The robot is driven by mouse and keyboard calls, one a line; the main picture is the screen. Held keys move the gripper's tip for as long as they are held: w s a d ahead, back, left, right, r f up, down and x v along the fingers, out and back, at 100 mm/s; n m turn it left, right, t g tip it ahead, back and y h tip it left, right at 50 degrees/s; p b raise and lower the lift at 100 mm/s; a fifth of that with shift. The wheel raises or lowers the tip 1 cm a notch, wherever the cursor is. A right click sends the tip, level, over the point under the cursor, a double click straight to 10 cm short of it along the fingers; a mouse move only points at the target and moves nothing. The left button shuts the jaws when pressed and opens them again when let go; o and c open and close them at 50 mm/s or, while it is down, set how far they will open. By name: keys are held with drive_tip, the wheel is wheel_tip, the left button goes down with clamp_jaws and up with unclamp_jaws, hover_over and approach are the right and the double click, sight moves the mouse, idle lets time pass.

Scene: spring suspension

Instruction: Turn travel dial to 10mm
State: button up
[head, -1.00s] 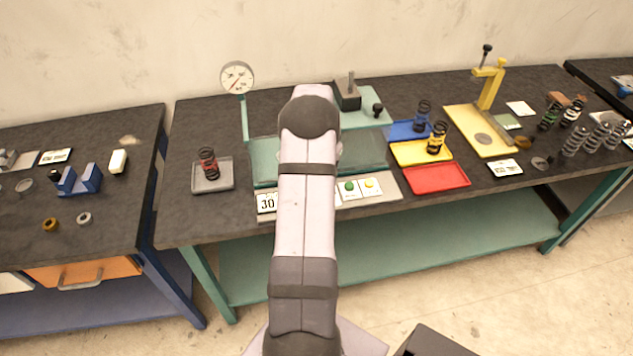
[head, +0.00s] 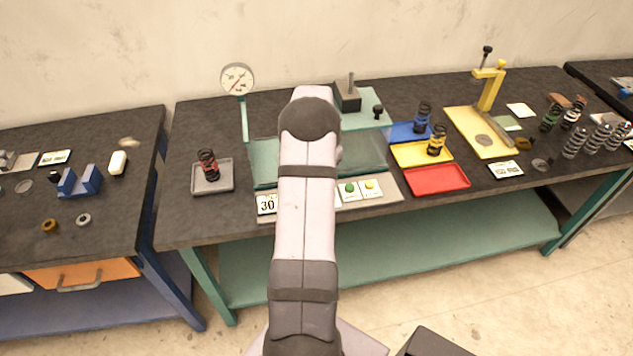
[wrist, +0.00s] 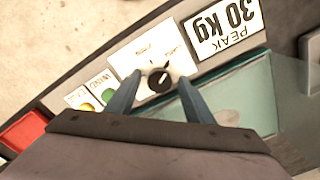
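The travel dial (wrist: 160,82) is a black round knob on a white plate (wrist: 144,58) in the wrist view. The plate's small markings are too blurred to read, so I cannot tell the dial's setting. My gripper (wrist: 161,77) is open, with one blue-grey finger on each side of the knob in the picture. Gaps show between the fingers and the knob, and I cannot tell how high the tips are above the plate. In the head view my arm hides the dial and my gripper.
Beside the dial are a green button (wrist: 108,96), a yellow button (wrist: 86,107) and a "PEAK 30 kg" sign (wrist: 226,28). A red tray (head: 437,180) stands right of the panel, and a grey tray (head: 212,187) with a red-banded spring (head: 208,165) stands left. A gauge (head: 238,79) rises behind.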

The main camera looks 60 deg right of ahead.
idle(0.3)
drive_tip(key=shift+r+b, duration=1.2)
drive_tip(key=shift+r, duration=2.45)
drive_tip(key=shift+w+a, duration=0.15)
drive_tip(key=shift+a, duration=0.15)
drive_tip(key=w+a+r+n, duration=0.1)
drive_tip(key=w+a+n, duration=0.25)
drive_tip(key=a, duration=0.75)
drive_tip(key=w+a+r+n, duration=0.1)
drive_tip(key=w+a+n, duration=0.25)
drive_tip(key=a, duration=0.85)
drive_tip(key=s+a+f+n, duration=0.1)
drive_tip(key=s+a+n, duration=0.4)
drive_tip(key=a, duration=0.5)
drive_tip(key=s+a+f+n, duration=0.2)
drive_tip(key=s+a+n, duration=0.2)
drive_tip(key=s+a, duration=0.3)
drive_tip(key=shift+a+f+n, duration=0.15)
drive_tip(key=shift+a+n, duration=0.25)
drive_tip(key=shift+a, duration=1.25)
